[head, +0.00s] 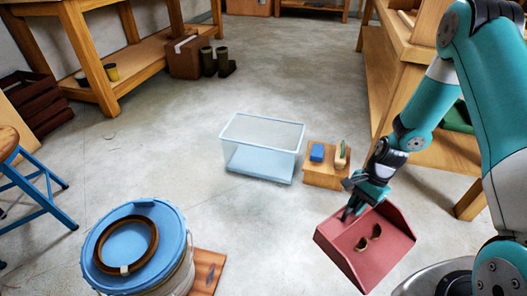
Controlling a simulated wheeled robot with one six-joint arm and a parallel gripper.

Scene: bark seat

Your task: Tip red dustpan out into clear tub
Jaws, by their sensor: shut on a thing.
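The red dustpan (372,262) is at the lower right of the head view. A few small brown curled pieces (368,238) lie in its pan. My gripper (350,210) is shut at the dustpan's upper left edge, where its handle seems to be; the fingers hide most of the grip. The dustpan looks held above the floor, its inside facing up towards the camera. The clear tub (262,135) stands on the floor near the middle, up and left of the dustpan and apart from it. Its top is open and its bottom looks pale blue and bare.
A low wooden block (324,177) with a blue block (317,152) and a green-and-tan brush (341,154) stands right of the tub. A bucket (140,250) with a blue lid and brown ring is lower left. A wooden bench stands at right. Floor left of the tub is clear.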

